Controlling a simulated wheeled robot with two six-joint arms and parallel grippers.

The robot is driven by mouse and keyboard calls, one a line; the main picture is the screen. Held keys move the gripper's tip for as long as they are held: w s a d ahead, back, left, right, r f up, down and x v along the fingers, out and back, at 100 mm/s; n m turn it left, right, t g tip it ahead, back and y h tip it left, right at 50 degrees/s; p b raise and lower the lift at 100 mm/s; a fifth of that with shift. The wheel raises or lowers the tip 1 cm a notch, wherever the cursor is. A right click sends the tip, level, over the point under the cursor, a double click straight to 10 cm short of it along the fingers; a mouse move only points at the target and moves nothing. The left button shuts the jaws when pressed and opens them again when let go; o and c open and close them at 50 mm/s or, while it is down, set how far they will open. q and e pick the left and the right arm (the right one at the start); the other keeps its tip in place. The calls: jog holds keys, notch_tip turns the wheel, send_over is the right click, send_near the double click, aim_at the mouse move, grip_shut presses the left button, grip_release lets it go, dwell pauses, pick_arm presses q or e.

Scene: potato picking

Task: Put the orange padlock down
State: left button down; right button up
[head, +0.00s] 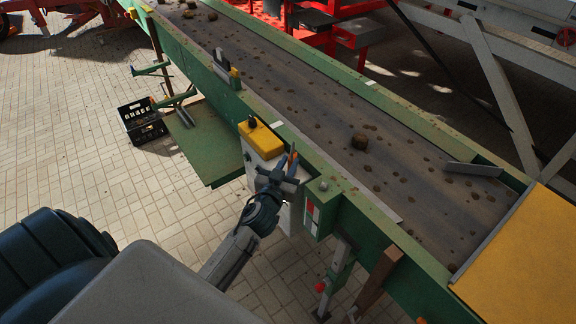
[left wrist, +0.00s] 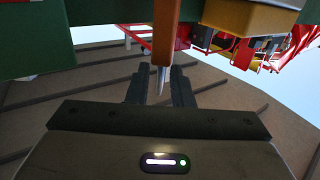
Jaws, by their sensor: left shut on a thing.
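My left gripper (head: 286,168) is beside the green conveyor frame, in front of a pale control cabinet with a yellow top. It is shut on the orange padlock (head: 292,156), of which only a small orange part shows above the fingers. In the left wrist view, the gripper fingers (left wrist: 160,88) have a thin grey metal part between them. The orange-brown padlock body (left wrist: 163,36) extends upward from it, its upper end cut off by the frame. I cannot tell whether the padlock touches anything else. My right gripper is not in view.
The yellow box with a black knob (head: 262,138) tops the cabinet just left of the gripper. The conveyor belt (head: 330,110) carries scattered potatoes and clods. A black crate (head: 142,121) stands on the paving.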

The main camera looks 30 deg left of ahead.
pick_arm(q)
jog(key=shift+f, duration=0.1)
jog(key=shift+f, duration=0.1)
jog(key=c, duration=1.3)
grip_release()
